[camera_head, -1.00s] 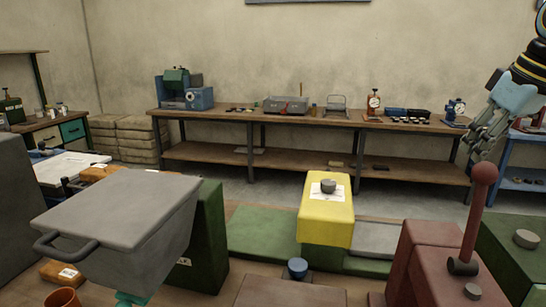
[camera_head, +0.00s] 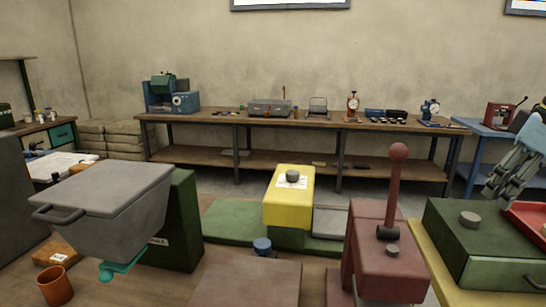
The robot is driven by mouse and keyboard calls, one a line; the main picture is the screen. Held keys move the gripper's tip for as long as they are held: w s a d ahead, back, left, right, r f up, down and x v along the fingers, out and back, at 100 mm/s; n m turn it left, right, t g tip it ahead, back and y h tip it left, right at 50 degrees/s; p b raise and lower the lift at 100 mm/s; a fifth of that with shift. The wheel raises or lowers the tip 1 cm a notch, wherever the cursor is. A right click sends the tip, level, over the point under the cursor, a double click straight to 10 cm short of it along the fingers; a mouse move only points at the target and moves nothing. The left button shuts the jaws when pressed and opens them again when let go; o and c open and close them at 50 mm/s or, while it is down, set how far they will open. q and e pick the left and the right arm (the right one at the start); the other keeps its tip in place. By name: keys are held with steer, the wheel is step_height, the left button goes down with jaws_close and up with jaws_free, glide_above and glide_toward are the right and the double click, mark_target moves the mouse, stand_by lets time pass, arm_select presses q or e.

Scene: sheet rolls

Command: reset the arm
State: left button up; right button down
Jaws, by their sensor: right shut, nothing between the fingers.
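My right gripper (camera_head: 503,188) hangs at the right edge of the head view, pointing down and to the left. Its grey fingers are shut and hold nothing. It appears above the green box (camera_head: 490,238) and beside a red tray (camera_head: 528,222); I cannot tell whether it touches either. The rest of my right arm is cut off by the picture's edge. My left gripper is not in view.
A red machine with a ball-topped lever (camera_head: 397,195) stands left of the green box. A yellow block (camera_head: 289,208) sits mid-picture. A grey lidded bin (camera_head: 105,190) is at the left, with an orange cup (camera_head: 56,285) below. A long workbench (camera_head: 300,122) lines the wall.

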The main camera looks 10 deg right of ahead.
steer(key=s+a+f+n+g+y, duration=0.2)
steer(key=s+f, duration=1.1)
steer(key=s, duration=0.5)
steer(key=s+a+f+m+t+h, duration=0.2)
steer(key=a, duration=0.4)
steer(key=s+a+f+m+t+h, duration=0.1)
steer(key=s+a+m+h, duration=0.15)
steer(key=a, duration=0.45)
steer(key=s+d+f+g+b, duration=0.15)
steer(key=f+b, duration=0.35)
steer(key=f, duration=1.4)
steer(key=s+d+f+b, duration=0.2)
steer(key=f+b, duration=0.3)
steer(key=f, duration=1.5)
arm_select(q)
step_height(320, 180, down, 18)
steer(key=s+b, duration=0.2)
steer(key=b, duration=0.5)
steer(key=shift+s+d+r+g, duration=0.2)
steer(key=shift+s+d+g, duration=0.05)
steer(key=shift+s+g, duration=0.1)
arm_select(e)
steer(key=s+f+g, duration=0.1)
steer(key=s+f, duration=1.6)
steer(key=f, duration=0.4)
steer(key=shift+s+d, duration=0.2)
steer(key=shift+d, duration=0.05)
steer(key=shift+m+g, duration=0.25)
